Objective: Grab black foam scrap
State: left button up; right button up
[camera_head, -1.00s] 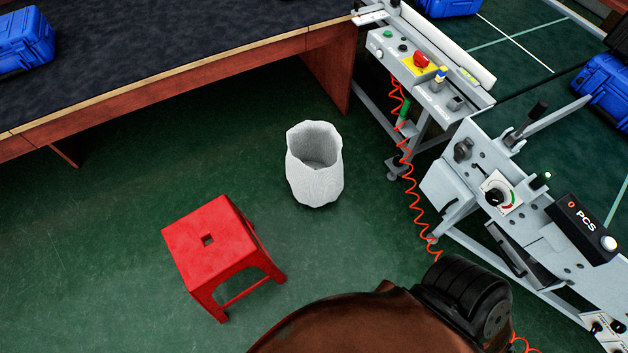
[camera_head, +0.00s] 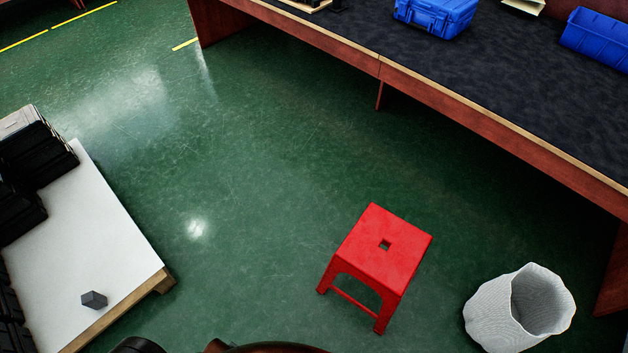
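A small dark grey-black block (camera_head: 94,300), which looks like the black foam scrap, lies on the white top of a low pallet-like platform (camera_head: 127,254) at the lower left. It sits near the platform's front right edge, apart from the black cases. Neither of my grippers shows in the head view. Only dark, rounded parts at the bottom edge are visible, and they look like my own body.
Stacked black cases (camera_head: 36,154) stand on the platform's left side. A red stool (camera_head: 385,248) and a white bin (camera_head: 500,315) stand on the green floor (camera_head: 250,190). A long dark-topped table (camera_head: 480,75) holds blue cases (camera_head: 436,15). Floor between platform and stool is clear.

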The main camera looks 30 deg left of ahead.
aim_at(94, 300)
jog(key=z, duration=0.1)
jog(key=k, duration=0.35)
jog(key=u, duration=0.25)
jog(key=i, duration=0.3)
jog(key=u, duration=2.9)
jog(key=k, duration=0.5)
jog(key=z, duration=1.1)
jog(key=i, duration=0.75)
jog(key=u, duration=2.15)
